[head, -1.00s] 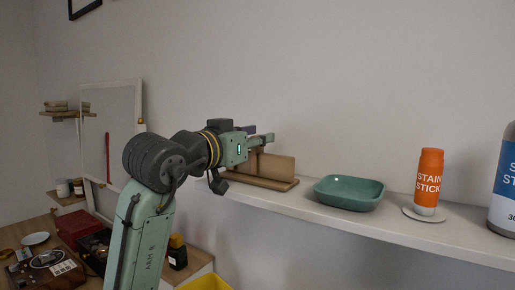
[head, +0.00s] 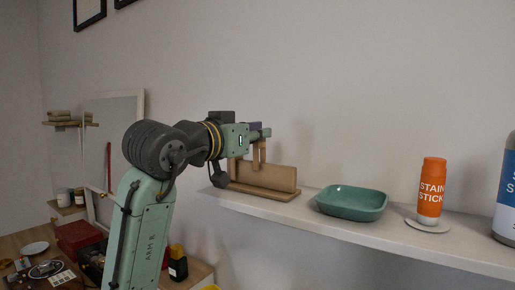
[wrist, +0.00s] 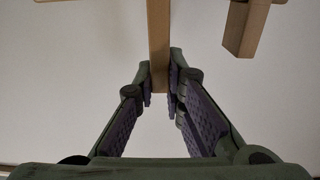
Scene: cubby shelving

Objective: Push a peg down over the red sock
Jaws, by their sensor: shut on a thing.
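My gripper (head: 261,134) is at the wooden stand on the shelf, at its upper left. In the wrist view my gripper (wrist: 160,82) is shut on a pale wooden peg (wrist: 158,35), which runs away from the fingers to the top edge. In the head view the peg (head: 259,153) hangs below the fingers, in front of or over the stand's upright board (head: 270,178); I cannot tell if they touch. A second wooden piece (wrist: 244,30) shows at the right of the wrist view. I cannot make out a red sock for certain.
The shelf (head: 435,243) also holds a teal dish (head: 352,204), an orange stain stick (head: 431,188) on a pale disc, and a large bottle (head: 506,195) at the right edge. A framed mirror (head: 118,130) and a red strip (head: 109,166) are at the left.

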